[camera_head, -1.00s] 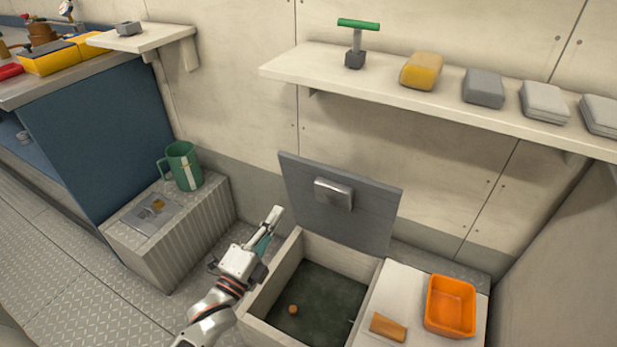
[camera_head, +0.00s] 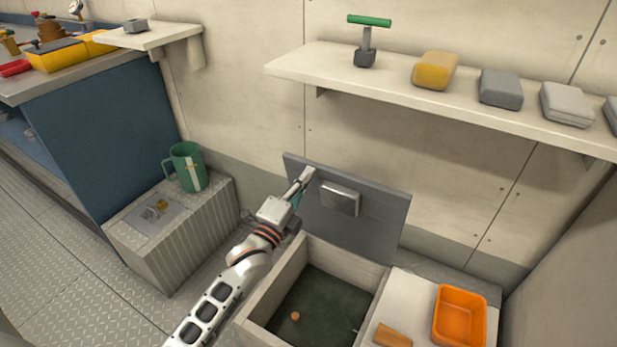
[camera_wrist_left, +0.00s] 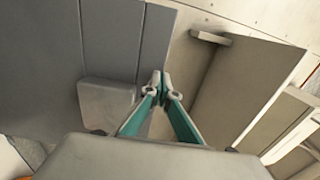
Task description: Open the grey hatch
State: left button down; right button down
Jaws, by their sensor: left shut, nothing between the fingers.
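The grey hatch (camera_head: 370,222) stands raised at the back of an open bin, leaning toward the wall, with a metal handle block (camera_head: 340,198) on its face. In the left wrist view the hatch (camera_wrist_left: 50,50) fills the upper left, and its handle block (camera_wrist_left: 106,103) is left of the fingers. My left gripper (camera_head: 304,180) is in front of the hatch's upper left part, left of the handle. Its teal fingers (camera_wrist_left: 160,88) are shut and empty in the left wrist view. I cannot tell whether they touch the hatch. My right gripper is not in view.
The bin (camera_head: 268,292) is open, with a small orange-brown ball (camera_head: 295,316) on its dark floor. An orange tray (camera_head: 460,316) and a tan block (camera_head: 392,336) lie to its right. A green mug (camera_head: 188,168) stands on the ribbed box at left. A shelf (camera_head: 300,66) overhangs behind.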

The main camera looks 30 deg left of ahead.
pick_arm(q)
jog(key=shift+w, duration=0.1)
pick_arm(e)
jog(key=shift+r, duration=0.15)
